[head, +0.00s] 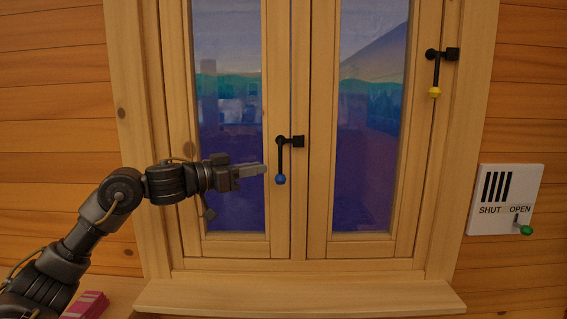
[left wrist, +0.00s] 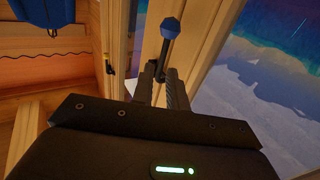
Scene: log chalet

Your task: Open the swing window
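The wooden swing window has a left sash (head: 229,246) and a right sash (head: 372,245), both closed in the frame. A black handle with a blue knob (head: 280,179) hangs down at the middle, where the sashes meet. A second black handle with a yellow knob (head: 434,92) hangs down at the right sash's outer edge. My left gripper (head: 265,169) is just left of the blue-knobbed handle. In the left wrist view, its fingers (left wrist: 160,76) are parted, with the blue knob (left wrist: 170,27) and its stem just beyond the tips. My right gripper is not in view.
A white panel (head: 490,215) marked SHUT and OPEN, with a green-knobbed lever (head: 526,230), is on the log wall at right. A wooden sill (head: 300,298) juts out below the window. A pink object (head: 86,305) lies at the lower left.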

